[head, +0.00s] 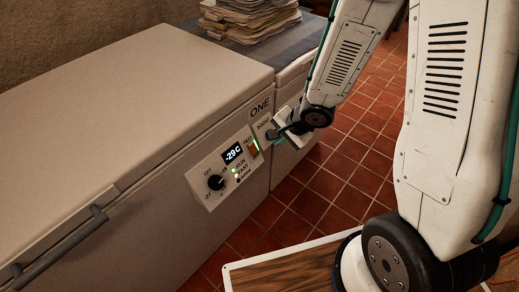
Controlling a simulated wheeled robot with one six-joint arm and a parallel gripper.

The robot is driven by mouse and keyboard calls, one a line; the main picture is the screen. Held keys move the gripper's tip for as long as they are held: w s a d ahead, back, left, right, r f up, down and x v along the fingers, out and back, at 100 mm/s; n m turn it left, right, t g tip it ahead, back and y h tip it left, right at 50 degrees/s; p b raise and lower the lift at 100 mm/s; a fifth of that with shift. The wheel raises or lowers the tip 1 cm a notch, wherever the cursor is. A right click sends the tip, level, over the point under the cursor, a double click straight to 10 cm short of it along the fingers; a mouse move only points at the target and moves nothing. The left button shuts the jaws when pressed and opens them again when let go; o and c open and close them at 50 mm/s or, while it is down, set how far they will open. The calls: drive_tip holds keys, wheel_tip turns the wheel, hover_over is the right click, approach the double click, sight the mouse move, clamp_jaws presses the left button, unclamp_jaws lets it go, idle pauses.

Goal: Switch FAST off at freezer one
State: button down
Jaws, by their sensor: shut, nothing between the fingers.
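Freezer one (130,110) is a long pale chest marked ONE near its right front corner. Its control panel (212,188) sits on the front face. The panel has a display (232,153) reading about -29 C, a black round knob (216,182) and small lamps beside the labels RUN and FAST, with green light showing there. The reddish rocker switch (252,149) is at the panel's right end; its exact position is too small to tell. My gripper (270,134) is shut and empty, just right of the switch. I cannot tell whether it touches the freezer front.
A second chest (291,82) stands just beyond, to the right of freezer one. A stack of papers (250,17) lies on a grey top behind. A dark handle bar (60,250) sticks out from the freezer's front at lower left. Red tiled floor (330,185) is open to the right.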

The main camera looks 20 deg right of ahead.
approach(255, 151)
wheel_tip(255, 151, down, 4)
drive_tip(key=shift+w+a+f, duration=0.75)
drive_tip(key=shift+w+f, duration=0.25)
drive_tip(key=shift+f, duration=0.05)
drive_tip(key=shift+w+f, duration=0.1)
drive_tip(key=shift+f, duration=0.1)
drive_tip(key=shift+a, duration=0.1)
drive_tip(key=shift+r, duration=0.75)
